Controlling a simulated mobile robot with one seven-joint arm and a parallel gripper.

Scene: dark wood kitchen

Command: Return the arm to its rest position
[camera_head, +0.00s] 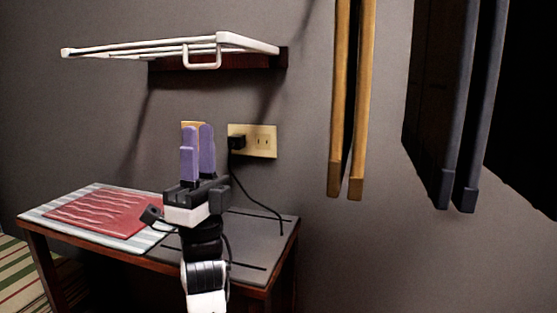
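My arm rises from the bottom centre of the head view in front of the small table. My gripper (198,150) is at its top, with two purple fingers pointing upward. The fingers stand close together, side by side. A small tan patch (191,124) shows at the top by the left finger; I cannot tell whether it is part of the gripper or a thing behind or between the fingers. How far the fingers are apart is not clear.
A small wooden table (266,292) bears a red striped mat (98,213). A wall socket (263,141) with a black plug and cord is behind the gripper. A white wire rack (150,48) is above. Wooden bars (350,100) and dark bars (468,110) hang at right.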

